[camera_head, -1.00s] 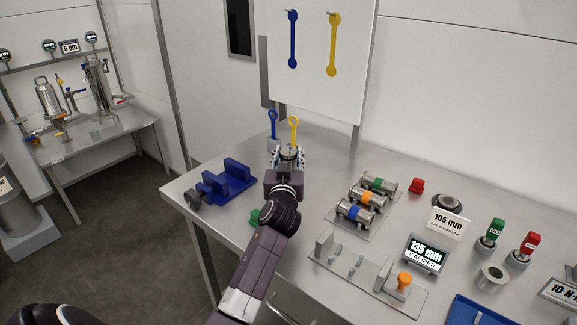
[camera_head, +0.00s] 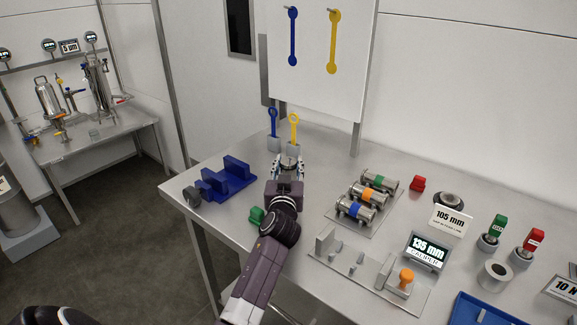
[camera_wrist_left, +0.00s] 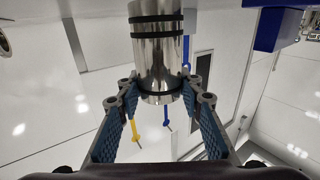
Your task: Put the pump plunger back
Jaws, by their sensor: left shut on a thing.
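My left gripper (camera_head: 289,166) is shut on a shiny steel cylinder with black rings, which looks like the pump plunger (camera_wrist_left: 156,48). The wrist view shows it between the two blue-padded fingers. In the head view only a small metal end of the plunger (camera_head: 290,160) shows between the fingers; the rest is hidden. The gripper is over the table, right of a blue cradle (camera_head: 238,168) with upright blocks. A dark grey round part (camera_head: 192,197) is at the cradle's left end. I cannot tell which pump body belongs to the plunger. My right gripper is not in view.
Blue (camera_head: 273,122) and yellow (camera_head: 294,124) ring-ended tools stand in holders at the back. Table between cradle and gripper is clear.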

